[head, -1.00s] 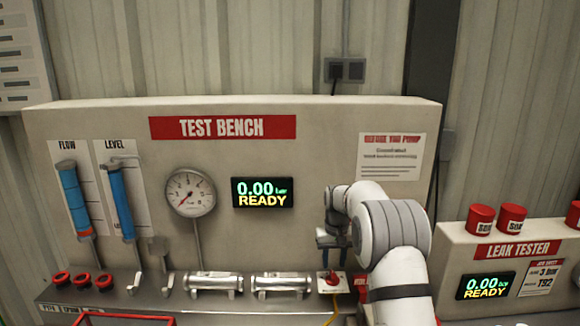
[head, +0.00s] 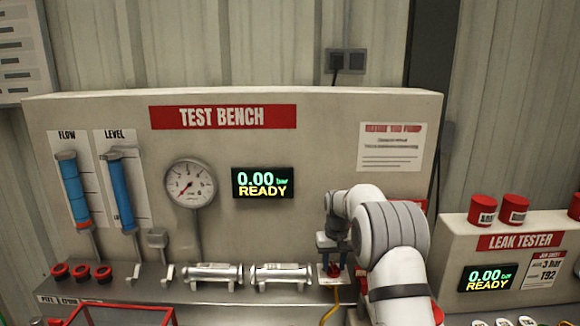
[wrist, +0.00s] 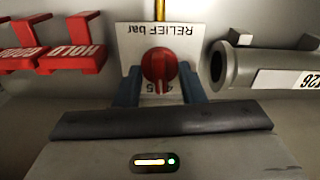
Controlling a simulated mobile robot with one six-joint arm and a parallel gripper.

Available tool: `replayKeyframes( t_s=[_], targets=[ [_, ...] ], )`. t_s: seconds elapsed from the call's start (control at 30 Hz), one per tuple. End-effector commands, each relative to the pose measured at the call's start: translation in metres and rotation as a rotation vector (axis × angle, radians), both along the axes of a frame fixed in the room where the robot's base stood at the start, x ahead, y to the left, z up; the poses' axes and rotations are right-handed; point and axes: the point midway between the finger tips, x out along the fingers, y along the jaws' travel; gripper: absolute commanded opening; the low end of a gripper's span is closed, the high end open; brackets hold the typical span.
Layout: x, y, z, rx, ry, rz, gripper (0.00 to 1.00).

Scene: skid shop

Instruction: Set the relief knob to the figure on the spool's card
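The red relief knob (wrist: 159,72) sits on a white plate (wrist: 131,45) marked "RELIEF bar", upside down in the wrist view. Figures by the knob's near side are partly hidden. My gripper (wrist: 160,88) has its blue fingers at either side of the knob, with a narrow gap showing; it looks open. In the head view my gripper (head: 333,262) is just over the knob. Two metal spools (head: 216,273) (head: 281,274) lie on the bench. One spool (wrist: 262,68) shows a white label in the wrist view, cut off by the frame edge.
A bench display (head: 263,182) reads 0.00 bar, READY. A gauge (head: 190,184) hangs left of it. Red hooks (wrist: 72,52), one lettered HOLD, stand beside the knob plate. The leak tester (head: 455,240) at right carries a job sheet (head: 542,270) reading 3 bar and T92.

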Motion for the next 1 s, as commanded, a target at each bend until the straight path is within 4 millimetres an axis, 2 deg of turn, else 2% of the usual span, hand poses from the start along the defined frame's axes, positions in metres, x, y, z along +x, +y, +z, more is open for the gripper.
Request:
replayKeyframes(
  t_s=[0.03,0.2,0.77,0.8,0.87,1.0],
  targets=[
    [-0.0061,-0.0003,-0.0148,-0.001,0.029,0.037,0.23],
    [-0.0062,-0.0007,-0.0150,-0.002,0.029,0.157,0.20],
    [-0.0060,-0.0035,-0.0152,-0.005,0.029,0.251,0.17],
    [-0.0060,-0.0037,-0.0152,-0.005,0.029,0.250,0.31],
    [-0.0060,-0.0039,-0.0152,-0.006,0.029,0.250,0.36],
    [-0.0060,-0.0036,-0.0152,-0.005,0.029,0.250,0.36]
  ],
)
